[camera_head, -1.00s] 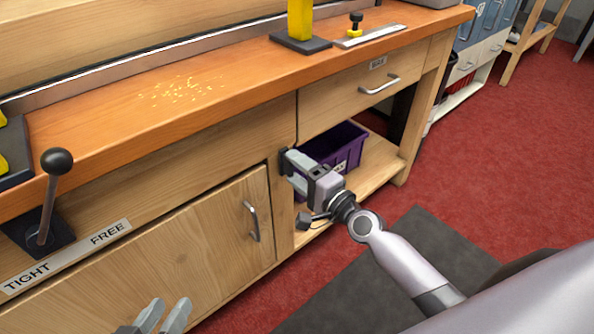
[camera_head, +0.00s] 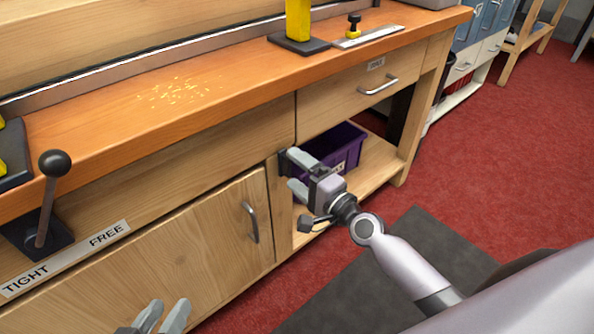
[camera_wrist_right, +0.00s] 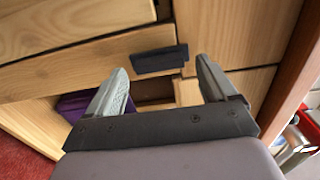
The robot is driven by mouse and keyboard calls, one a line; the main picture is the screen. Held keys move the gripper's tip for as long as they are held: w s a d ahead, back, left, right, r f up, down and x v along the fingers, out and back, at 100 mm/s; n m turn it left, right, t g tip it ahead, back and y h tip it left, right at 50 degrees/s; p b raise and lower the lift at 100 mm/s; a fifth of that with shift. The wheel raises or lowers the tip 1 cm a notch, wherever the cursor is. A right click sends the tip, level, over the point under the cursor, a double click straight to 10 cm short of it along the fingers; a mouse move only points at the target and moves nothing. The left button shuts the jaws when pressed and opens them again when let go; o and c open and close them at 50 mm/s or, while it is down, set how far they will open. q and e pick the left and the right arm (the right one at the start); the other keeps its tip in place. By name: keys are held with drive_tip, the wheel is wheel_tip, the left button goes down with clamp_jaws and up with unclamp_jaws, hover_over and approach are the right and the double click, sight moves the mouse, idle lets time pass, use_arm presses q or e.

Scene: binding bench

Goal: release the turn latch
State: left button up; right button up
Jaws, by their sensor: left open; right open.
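The turn latch (camera_head: 283,163) is a small dark bar on the wooden post beside the cabinet door (camera_head: 205,240). In the right wrist view the dark latch bar (camera_wrist_right: 160,60) shows between and beyond my fingertips, lying nearly level in that picture. My right gripper (camera_head: 292,170) is open in front of the latch, with one finger above the other; it also shows in the right wrist view (camera_wrist_right: 161,66). Its fingers are apart with nothing held; contact with the latch cannot be told. My left gripper (camera_head: 160,312) is open and empty at the bottom edge, low before the door.
A purple bin (camera_head: 345,150) stands on the open shelf (camera_head: 372,170) behind my right gripper. The door handle (camera_head: 251,222) and drawer handle (camera_head: 379,85) stick out. A ball-topped lever (camera_head: 46,205) stands at the left by a TIGHT/FREE label (camera_head: 65,258).

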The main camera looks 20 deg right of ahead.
use_arm(q)
drive_tip(key=shift+s+a+f, duration=0.1)
drive_tip(key=shift+a, duration=0.05)
use_arm(e)
drive_tip(key=v, duration=0.6)
drive_tip(key=shift+s, duration=0.3)
